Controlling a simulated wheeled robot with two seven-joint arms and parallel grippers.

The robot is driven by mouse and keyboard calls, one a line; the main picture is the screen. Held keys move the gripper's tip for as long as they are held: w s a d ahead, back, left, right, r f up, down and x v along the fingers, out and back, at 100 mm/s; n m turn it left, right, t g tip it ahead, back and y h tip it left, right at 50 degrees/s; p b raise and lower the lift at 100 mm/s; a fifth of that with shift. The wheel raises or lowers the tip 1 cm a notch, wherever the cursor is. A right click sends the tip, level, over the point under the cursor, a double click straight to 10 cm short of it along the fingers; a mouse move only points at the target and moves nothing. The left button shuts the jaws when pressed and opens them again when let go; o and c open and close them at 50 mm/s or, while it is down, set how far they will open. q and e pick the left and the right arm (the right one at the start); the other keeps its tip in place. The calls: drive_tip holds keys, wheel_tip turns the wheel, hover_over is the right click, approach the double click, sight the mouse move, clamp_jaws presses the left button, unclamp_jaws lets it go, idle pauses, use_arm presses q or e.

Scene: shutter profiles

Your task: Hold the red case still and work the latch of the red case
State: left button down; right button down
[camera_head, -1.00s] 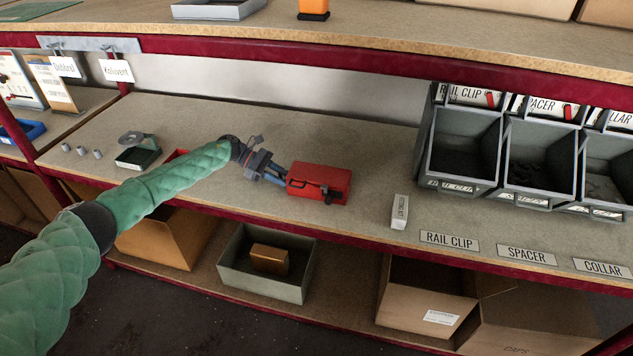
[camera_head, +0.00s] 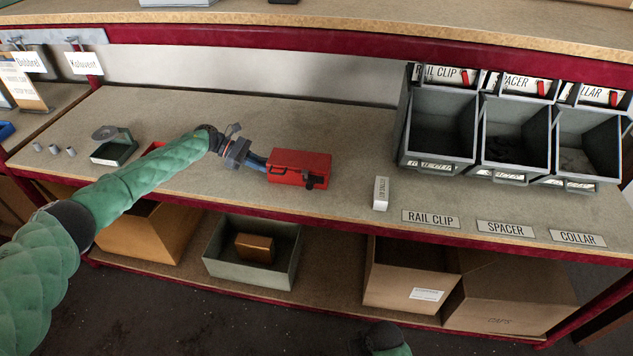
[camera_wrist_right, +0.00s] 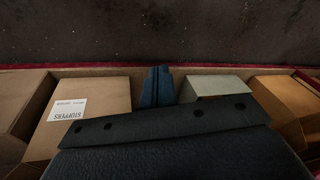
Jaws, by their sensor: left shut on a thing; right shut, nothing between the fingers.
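The red case (camera_head: 304,165) lies on the shelf worktop in the head view. A dark handle runs along its front face, and a dark latch (camera_head: 315,181) sits near its right front corner. My left gripper (camera_head: 258,163) is shut on the left end of the case; the fingertips are partly hidden. My right gripper (camera_wrist_right: 157,86) shows in the right wrist view with its fingers together and empty, away from the case. In the head view only a green part of my right arm shows at the bottom edge.
Part bins (camera_head: 440,132) stand on the right of the worktop. A small white box (camera_head: 381,193) stands right of the case. A green-based device (camera_head: 113,147) stands at the left. Cardboard boxes (camera_head: 408,280) and a grey bin (camera_head: 226,262) sit on the lower shelf.

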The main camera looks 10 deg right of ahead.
drive_tip(key=w+d+r+m+t+y, duration=0.1)
drive_tip(key=w+r+y, duration=0.1)
drive_tip(key=w+r, duration=0.6)
drive_tip(key=w+r+m+t+y, duration=0.1)
drive_tip(key=w+r+m+y, duration=0.1)
drive_tip(key=w+r, duration=0.7)
drive_tip(key=w+d+r+m+t+y, duration=0.1)
drive_tip(key=w+r+m+y, duration=0.1)
drive_tip(key=w+r, duration=0.7)
drive_tip(key=shift+w+d+r+t+y, duration=0.15)
drive_tip(key=shift+r+y, duration=0.15)
drive_tip(key=shift+r, duration=0.3)
drive_tip(key=shift+w+d+r+t+y, duration=0.15)
drive_tip(key=shift+r+y, duration=0.15)
drive_tip(key=shift+r, duration=0.3)
drive_tip(key=w+d+r+m+y, duration=0.1)
drive_tip(key=w+r, duration=0.3)
drive_tip(key=r, duration=0.5)
drive_tip(key=shift+d+t+y, duration=0.3)
drive_tip(key=shift+d, duration=0.45)
drive_tip(key=shift+a+f, duration=0.1)
approach(308, 180)
drive_tip(key=a+f, duration=0.1)
drive_tip(key=a, duration=0.1)
drive_tip(key=a+f, duration=0.2)
drive_tip(key=shift+a, duration=0.15)
